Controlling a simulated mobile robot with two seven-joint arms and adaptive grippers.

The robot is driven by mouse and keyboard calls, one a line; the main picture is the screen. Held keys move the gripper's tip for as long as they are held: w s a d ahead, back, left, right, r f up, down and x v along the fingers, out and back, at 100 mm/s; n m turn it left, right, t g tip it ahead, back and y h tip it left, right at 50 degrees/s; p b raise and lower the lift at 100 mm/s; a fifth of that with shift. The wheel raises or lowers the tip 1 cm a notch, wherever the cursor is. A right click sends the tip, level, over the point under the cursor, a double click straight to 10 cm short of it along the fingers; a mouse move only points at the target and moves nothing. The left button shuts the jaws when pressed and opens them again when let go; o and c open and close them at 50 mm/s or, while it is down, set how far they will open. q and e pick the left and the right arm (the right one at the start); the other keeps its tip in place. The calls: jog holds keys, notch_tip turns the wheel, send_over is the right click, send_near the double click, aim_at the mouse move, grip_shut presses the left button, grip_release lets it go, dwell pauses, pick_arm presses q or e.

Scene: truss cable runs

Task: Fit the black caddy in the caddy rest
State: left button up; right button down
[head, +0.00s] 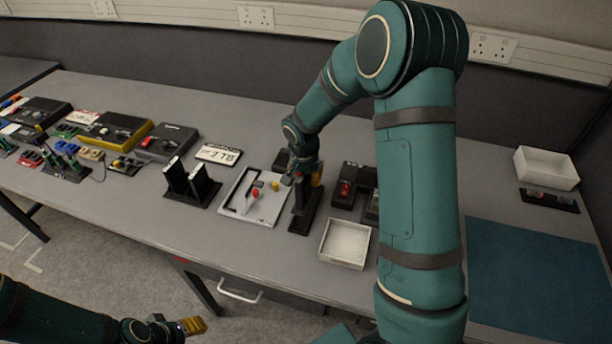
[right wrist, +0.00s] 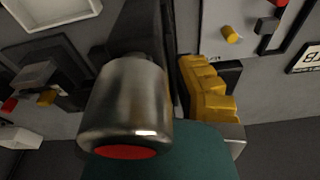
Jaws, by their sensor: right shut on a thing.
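My right gripper (head: 305,176) is over the middle of the bench, shut on a dark upright part that I take to be the black caddy (head: 304,206); the grip is mostly hidden by the gripper. In the right wrist view, a yellow finger (right wrist: 208,92) lies along a black part, and a steel cylinder with a red end (right wrist: 126,108) fills the near middle. The caddy appears upright; whether it touches the bench is unclear. I cannot tell which black fixture is the caddy rest. My left gripper (head: 190,326), with yellow fingers, is low in front of the bench, away from everything.
A grey panel with red and yellow knobs (head: 238,210) lies left of the right gripper. A black stand with two upright plates (head: 175,200) is further left. A white tray (head: 344,244) is at the front edge. Black switch boxes (head: 345,187) and a blue mat (head: 530,275) are right.

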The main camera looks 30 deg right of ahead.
jog(key=shift+s+d+f, duration=0.15)
jog(key=shift+s+f, duration=0.05)
jog(key=shift+w+f+b, duration=0.1)
jog(key=shift+f+b, duration=0.4)
jog(key=shift+f, duration=0.2)
jog(key=shift+f+b, duration=0.75)
jog(key=shift+f, duration=0.65)
jog(key=shift+b, duration=0.4)
jog(key=shift+f+b, duration=0.6)
jog(key=shift+b, duration=0.05)
jog(key=shift+f, duration=0.15)
jog(key=shift+f+b, duration=0.2)
jog(key=shift+b, duration=0.25)
